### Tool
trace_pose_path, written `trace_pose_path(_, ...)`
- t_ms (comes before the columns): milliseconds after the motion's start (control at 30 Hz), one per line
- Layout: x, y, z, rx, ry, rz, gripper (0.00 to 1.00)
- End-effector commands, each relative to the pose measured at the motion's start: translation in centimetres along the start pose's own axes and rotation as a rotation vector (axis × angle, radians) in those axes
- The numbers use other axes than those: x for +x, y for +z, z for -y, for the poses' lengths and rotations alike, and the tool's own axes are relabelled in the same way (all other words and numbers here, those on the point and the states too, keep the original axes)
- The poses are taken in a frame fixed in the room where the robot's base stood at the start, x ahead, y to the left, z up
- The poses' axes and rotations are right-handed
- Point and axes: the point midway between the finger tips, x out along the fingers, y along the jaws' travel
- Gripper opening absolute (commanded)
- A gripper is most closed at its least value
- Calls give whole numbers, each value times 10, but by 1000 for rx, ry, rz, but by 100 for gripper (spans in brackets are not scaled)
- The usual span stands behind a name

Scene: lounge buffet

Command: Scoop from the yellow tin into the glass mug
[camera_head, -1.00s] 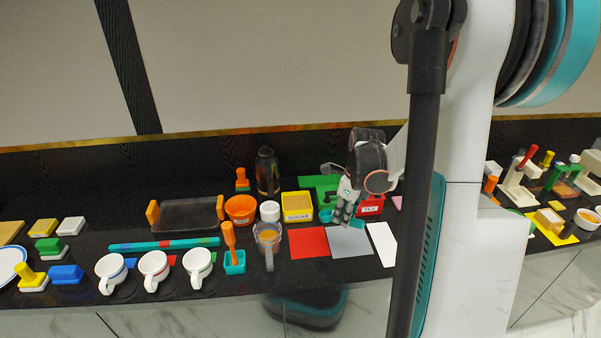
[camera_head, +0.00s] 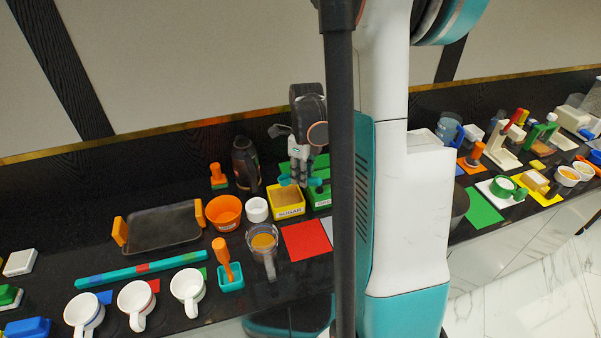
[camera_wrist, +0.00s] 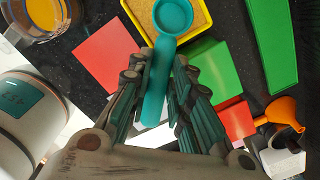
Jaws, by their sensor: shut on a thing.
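The yellow tin (camera_head: 287,211), labelled SUGAR, stands at mid-counter. The wrist view shows its yellow rim (camera_wrist: 207,33) around tan, grainy contents. My gripper (camera_head: 299,183) is shut on the handle of a teal scoop (camera_wrist: 156,88). The scoop's round bowl (camera_wrist: 173,16) overlaps the tin's opening in the wrist view and looks empty; I cannot tell its height above the contents. The glass mug (camera_head: 263,255) stands left of and nearer than the tin, with something orange inside. It also shows at the top left of the wrist view (camera_wrist: 40,33).
A white cup (camera_head: 257,209) and an orange bowl (camera_head: 224,213) stand left of the tin. A green box (camera_wrist: 208,73) is close to its other side. A red mat (camera_head: 306,240) lies in front. A dark bottle (camera_head: 245,165) stands behind.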

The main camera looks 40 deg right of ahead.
Motion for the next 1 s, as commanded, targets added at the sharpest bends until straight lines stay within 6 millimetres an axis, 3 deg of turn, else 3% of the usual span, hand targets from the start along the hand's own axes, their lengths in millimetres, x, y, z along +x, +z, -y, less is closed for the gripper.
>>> trace_pose_path(633,30,18,0,-3,0,-270,0)
trace_pose_path(1000,52,19,0,-1,1,-264,0)
